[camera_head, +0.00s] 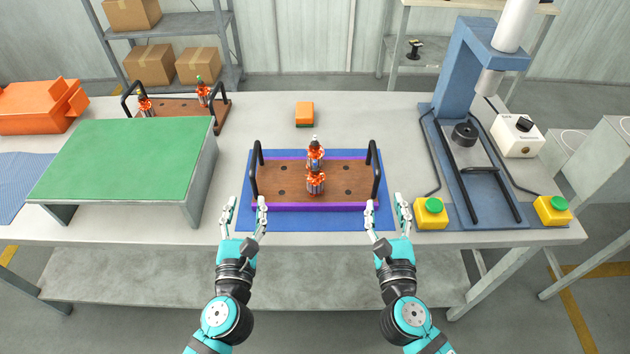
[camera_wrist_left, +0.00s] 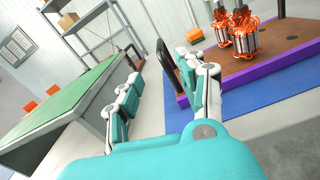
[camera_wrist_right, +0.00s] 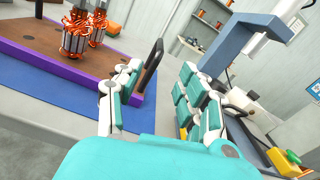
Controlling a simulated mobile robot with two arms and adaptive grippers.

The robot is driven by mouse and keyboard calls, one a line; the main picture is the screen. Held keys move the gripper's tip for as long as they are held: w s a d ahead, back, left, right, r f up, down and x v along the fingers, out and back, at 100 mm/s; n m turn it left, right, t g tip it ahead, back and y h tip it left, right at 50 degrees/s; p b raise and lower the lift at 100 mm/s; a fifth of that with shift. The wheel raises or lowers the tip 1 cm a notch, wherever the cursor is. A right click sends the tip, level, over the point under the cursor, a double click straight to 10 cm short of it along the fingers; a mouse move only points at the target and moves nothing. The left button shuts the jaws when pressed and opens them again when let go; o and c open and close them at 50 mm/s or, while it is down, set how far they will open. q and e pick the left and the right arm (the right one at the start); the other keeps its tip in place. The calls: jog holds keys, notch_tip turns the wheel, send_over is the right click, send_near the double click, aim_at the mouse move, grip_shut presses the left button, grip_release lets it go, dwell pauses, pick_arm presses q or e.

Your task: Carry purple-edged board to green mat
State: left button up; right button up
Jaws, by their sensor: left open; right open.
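The purple-edged board (camera_head: 345,190) is brown with black handles at its left and right ends, and lies on a blue mat (camera_head: 300,222). Two copper-wound armatures stand on it, one behind the other. The green mat (camera_head: 125,160) covers a raised stand at the left of the table and is empty. My left gripper (camera_head: 244,208) is open just in front of the board's left end; the left handle (camera_wrist_left: 166,68) shows beyond its fingers in the left wrist view. My right gripper (camera_head: 386,208) is open just in front of the right end, near the right handle (camera_wrist_right: 152,62). Both are empty.
A second board (camera_head: 178,108) with armatures stands behind the green-topped stand. An orange-and-green block (camera_head: 305,113) lies behind the blue mat. A blue press (camera_head: 455,75) and yellow button boxes (camera_head: 431,212) stand at the right. An orange bin (camera_head: 38,108) is at far left.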

aim_at(257, 145)
pick_arm(q)
jog(key=w, duration=1.5)
jog(key=shift+w, duration=0.15)
pick_arm(e)
jog(key=w, duration=1.5)
jog(key=shift+w+a, duration=0.1)
jog(key=shift+w, duration=0.05)
pick_arm(q)
jog(key=shift+c, duration=0.4)
pick_arm(e)
jog(key=shift+c, duration=0.4)
pick_arm(q)
grip_shut()
pick_arm(e)
grip_shut()
